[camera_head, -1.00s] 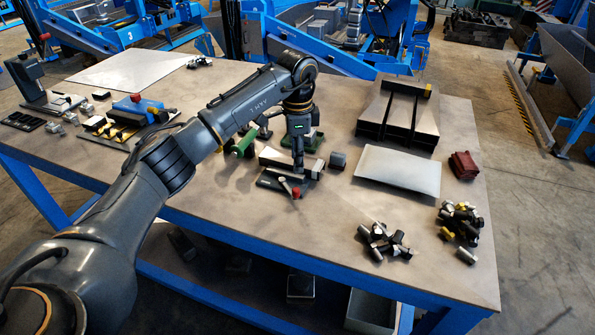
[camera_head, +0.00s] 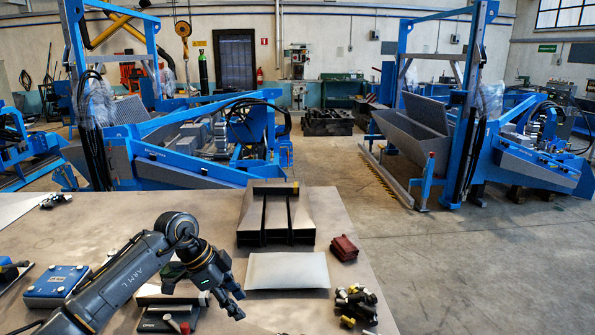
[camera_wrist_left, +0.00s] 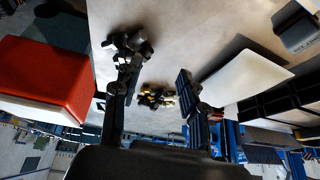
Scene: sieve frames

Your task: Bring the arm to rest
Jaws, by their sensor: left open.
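My left arm (camera_head: 118,283) comes in from the lower left over the workbench. My left gripper (camera_head: 236,302) at its end is open and empty, to the left of the pale plate and pointing to the lower right. In the left wrist view the two dark fingers (camera_wrist_left: 156,80) stand apart with nothing between them; bench top and small parts show beyond. A large red block-like part (camera_wrist_left: 45,82) is close at the left of that view. My right gripper is not in view.
The workbench (camera_head: 345,210) holds a pale plate (camera_head: 287,270), a dark slotted fixture (camera_head: 276,236), a dark red block (camera_head: 343,248), dark and yellow cylinders (camera_head: 357,304) and a blue box (camera_head: 58,284). Blue machine frames (camera_head: 190,150) stand behind. The bench's back middle is clear.

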